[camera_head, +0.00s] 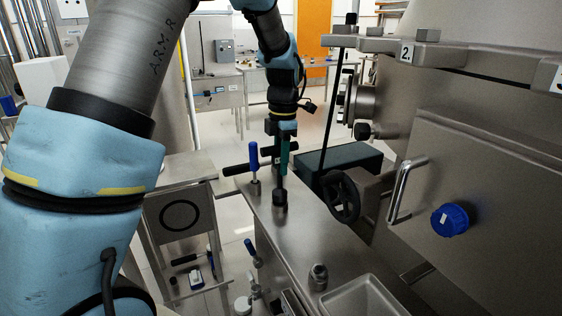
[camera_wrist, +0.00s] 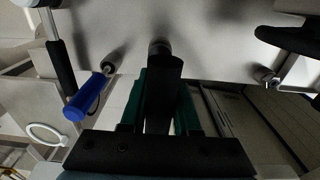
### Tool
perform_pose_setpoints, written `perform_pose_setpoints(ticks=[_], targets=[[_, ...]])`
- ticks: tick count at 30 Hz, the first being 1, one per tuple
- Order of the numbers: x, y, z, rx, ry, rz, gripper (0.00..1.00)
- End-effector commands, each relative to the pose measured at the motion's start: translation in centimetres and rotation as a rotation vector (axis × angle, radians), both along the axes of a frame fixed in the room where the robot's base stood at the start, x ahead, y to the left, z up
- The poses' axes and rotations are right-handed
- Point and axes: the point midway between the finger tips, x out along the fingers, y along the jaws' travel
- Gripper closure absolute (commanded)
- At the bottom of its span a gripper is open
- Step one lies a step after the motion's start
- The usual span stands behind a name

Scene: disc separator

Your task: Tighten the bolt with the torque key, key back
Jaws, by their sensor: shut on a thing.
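My gripper (camera_head: 283,155) hangs above the steel bench top (camera_head: 297,235), its green fingers shut on the dark torque key. The key (camera_head: 280,197) is roughly upright, its thick black lower end at or just above the bench top; contact cannot be told. In the wrist view the black key (camera_wrist: 163,85) sits between the green fingers of my gripper (camera_wrist: 165,105), pointing at the steel surface. A bolt head (camera_head: 427,35) sits on the clamp arm marked 2 at the upper right, well away from my gripper. Whether this is the task's bolt cannot be told.
A blue-handled tool (camera_head: 254,158) stands close left of the key; it also shows in the wrist view (camera_wrist: 88,98). A black handwheel (camera_head: 342,196) and the large steel machine (camera_head: 490,180) are to the right. A metal fitting (camera_head: 318,276) stands nearer on the bench.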

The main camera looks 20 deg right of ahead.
Motion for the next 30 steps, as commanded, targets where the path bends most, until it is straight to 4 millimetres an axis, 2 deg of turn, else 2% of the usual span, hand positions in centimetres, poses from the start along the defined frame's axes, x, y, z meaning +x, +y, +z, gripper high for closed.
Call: perform_pose_setpoints(ticks=[11,30], targets=[[0.0,0.0,-0.1,0.000,0.000,0.000,1.00],[0.0,0.0,-1.7,-0.001,0.000,-0.001,1.00]])
